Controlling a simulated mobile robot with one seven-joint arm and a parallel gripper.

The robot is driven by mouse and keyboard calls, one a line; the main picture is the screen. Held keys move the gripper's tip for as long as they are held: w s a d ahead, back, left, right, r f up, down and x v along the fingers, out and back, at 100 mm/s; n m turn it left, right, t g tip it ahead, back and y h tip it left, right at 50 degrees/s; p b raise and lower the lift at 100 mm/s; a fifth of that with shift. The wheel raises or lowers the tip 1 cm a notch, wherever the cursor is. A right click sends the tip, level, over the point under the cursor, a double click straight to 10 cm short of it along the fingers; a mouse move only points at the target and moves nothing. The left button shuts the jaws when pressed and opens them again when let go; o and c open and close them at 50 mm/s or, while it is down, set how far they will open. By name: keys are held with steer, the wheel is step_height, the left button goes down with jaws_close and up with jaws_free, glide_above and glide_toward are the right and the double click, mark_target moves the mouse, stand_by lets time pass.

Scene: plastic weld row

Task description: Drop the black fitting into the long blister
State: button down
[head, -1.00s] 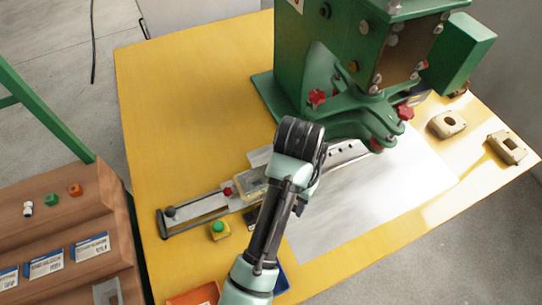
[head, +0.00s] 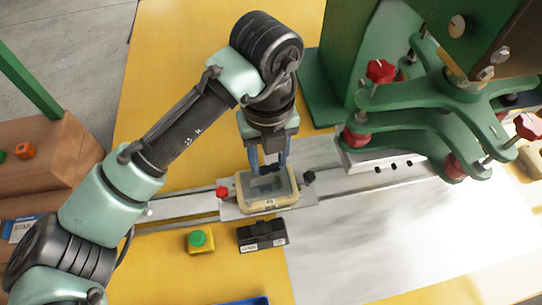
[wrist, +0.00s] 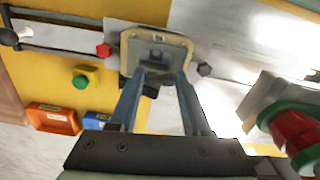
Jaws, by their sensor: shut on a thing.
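My gripper (head: 268,167) points down over the beige nest (head: 268,206) on the slide. It is shut on the black fitting (head: 265,169), a small dark piece mostly hidden by the fingers. The clear blister (head: 283,184) sits in the nest, directly below and around the fingertips in the picture. In the wrist view, my gripper (wrist: 158,77) reaches to the near edge of the nest (wrist: 130,55), with the blister's recess (wrist: 157,50) just beyond. I cannot tell whether the fitting touches the blister.
The green press (head: 440,110) with red knobs stands to the right of the nest. A green button on a yellow box (head: 199,240) and a black labelled block (head: 262,236) lie in front of the slide. The white sheet (head: 400,240) at right is clear.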

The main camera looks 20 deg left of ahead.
steer(key=shift+s+a+f+m, duration=0.15)
steer(key=shift+a+f+m, duration=0.15)
steer(key=shift+f+m, duration=0.1)
step_height(320, 180, down, 3)
steer(key=b, duration=0.3)
steer(key=shift+f, duration=0.15)
steer(key=shift+f+b, duration=0.4)
steer(key=shift+f, duration=0.15)
stand_by(1.1)
steer(key=shift+c, duration=1.4)
jaws_free()
steer(key=c, duration=0.4)
